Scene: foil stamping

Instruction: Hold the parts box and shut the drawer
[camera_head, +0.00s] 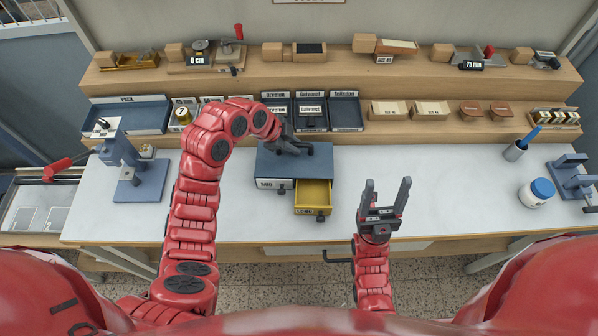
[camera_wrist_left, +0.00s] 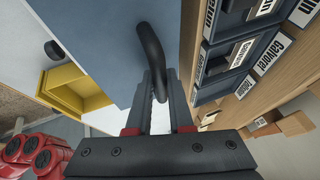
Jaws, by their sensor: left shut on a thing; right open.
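The parts box (camera_head: 264,165) is a blue-grey cabinet with white-fronted and yellow-fronted drawers, standing on the white bench in the head view. Its yellow drawer (camera_head: 313,196) is pulled out toward me at the front right; the inside looks empty. My left gripper (camera_head: 302,149) is at the top of the box, shut on its dark handle. In the left wrist view the handle (camera_wrist_left: 152,55) runs between the fingers, and the open yellow drawer (camera_wrist_left: 75,88) shows at the left. My right gripper (camera_head: 386,197) is open and empty, to the right of the drawer, fingers pointing up in the picture.
Wooden shelves (camera_head: 345,125) with trays, blocks and tools stand behind the box. A blue press (camera_head: 131,168) is at the left, a white jar (camera_head: 537,193) and a pen cup (camera_head: 516,150) at the right.

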